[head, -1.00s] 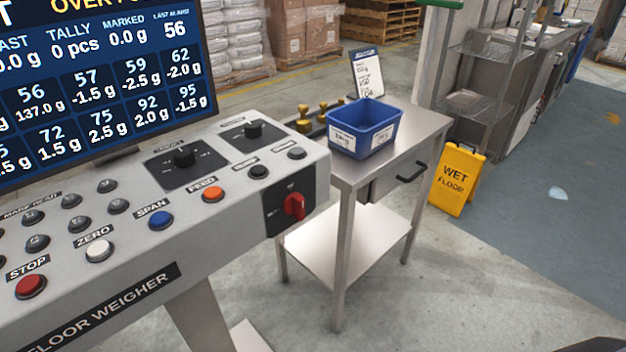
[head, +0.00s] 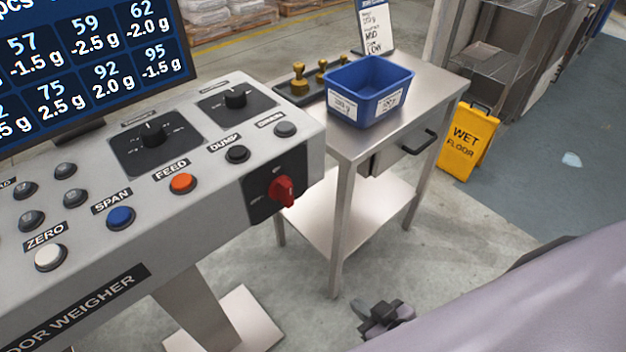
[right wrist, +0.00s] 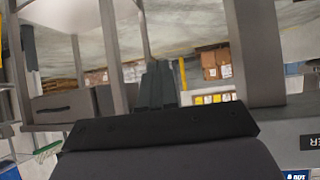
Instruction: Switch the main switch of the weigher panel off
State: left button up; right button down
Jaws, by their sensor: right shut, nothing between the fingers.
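The weigher panel (head: 215,195) is a grey sloped console at the left of the head view. Its main switch is a red rotary knob (head: 284,191) on a black plate on the panel's right front corner. My right gripper (head: 366,312) is low in the head view, to the right of and below the red knob and apart from it. It is shut and empty. In the right wrist view its fingers (right wrist: 158,85) show together, with no switch visible near them. My left gripper is out of view.
A steel table (head: 340,150) stands right of the panel, holding a blue bin (head: 368,92) and brass weights (head: 300,82). A yellow wet floor sign (head: 468,140) stands further right. Open floor lies between panel and table front.

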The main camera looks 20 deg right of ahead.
jog(key=w+d+m+g+y+b, duration=0.1)
jog(key=w+d+m+y+b, duration=0.45)
jog(key=w, duration=0.55)
jog(key=w+d+r+m+g+y+b, duration=0.1)
jog(key=r+y+b, duration=0.2)
jog(key=r, duration=0.7)
jog(key=w+d+r+m+g+y+b, duration=0.1)
jog(key=r+y, duration=0.4)
jog(key=r, duration=0.5)
jog(key=shift+w+d+r+y+b, duration=0.35)
jog(key=shift+d+b, duration=0.4)
jog(key=shift+b, duration=0.35)
